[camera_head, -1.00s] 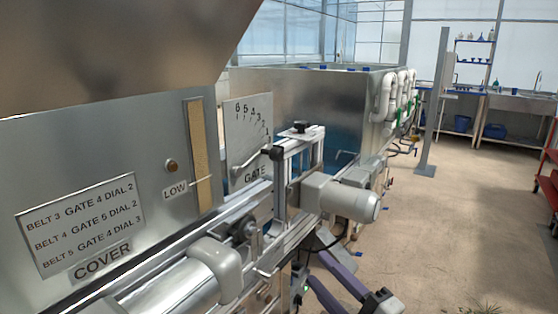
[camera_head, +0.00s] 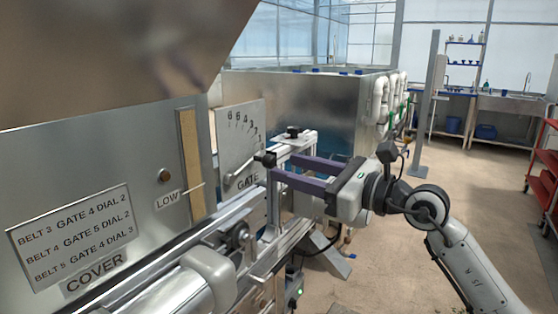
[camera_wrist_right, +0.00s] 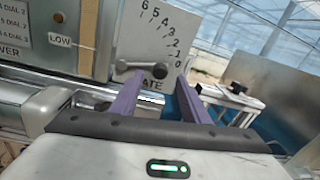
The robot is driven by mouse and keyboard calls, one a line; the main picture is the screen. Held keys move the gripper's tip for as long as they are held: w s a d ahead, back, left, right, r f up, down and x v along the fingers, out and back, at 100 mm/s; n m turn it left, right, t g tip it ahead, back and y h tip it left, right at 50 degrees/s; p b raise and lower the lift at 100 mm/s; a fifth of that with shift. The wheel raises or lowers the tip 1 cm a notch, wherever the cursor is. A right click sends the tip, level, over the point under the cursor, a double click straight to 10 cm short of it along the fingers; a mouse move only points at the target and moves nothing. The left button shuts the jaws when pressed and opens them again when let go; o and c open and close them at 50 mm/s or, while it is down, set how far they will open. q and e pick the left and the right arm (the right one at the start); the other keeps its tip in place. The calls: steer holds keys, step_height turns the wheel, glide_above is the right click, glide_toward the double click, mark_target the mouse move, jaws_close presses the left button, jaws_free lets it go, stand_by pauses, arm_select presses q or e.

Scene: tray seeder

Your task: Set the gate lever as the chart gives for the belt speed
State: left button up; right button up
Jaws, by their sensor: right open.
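The gate lever (camera_head: 243,172) is a thin bar with a dark round knob (camera_wrist_right: 160,71), in front of the grey GATE plate (camera_head: 236,126) numbered 0 to 6. It points rightward, near the low end of the scale. The chart (camera_head: 72,232) reads belt 3 gate 4 dial 2, belt 4 gate 5 dial 2, belt 5 gate 4 dial 3. My right gripper (camera_head: 272,166) is open, its purple fingers reaching left to the knob. In the right wrist view, the knob appears between the fingertips (camera_wrist_right: 160,80); contact is unclear. My left gripper is not in view.
A metal frame with a black knob (camera_head: 293,131) stands just behind the fingers. A grey rounded housing (camera_head: 208,272) and rails run below the plate. The LOW gauge strip (camera_head: 190,160) is left of it. A red cart (camera_head: 540,170) stands at right, with open floor between.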

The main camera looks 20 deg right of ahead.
mark_target(274, 164)
steer(key=shift+x, duration=2)
jaws_close()
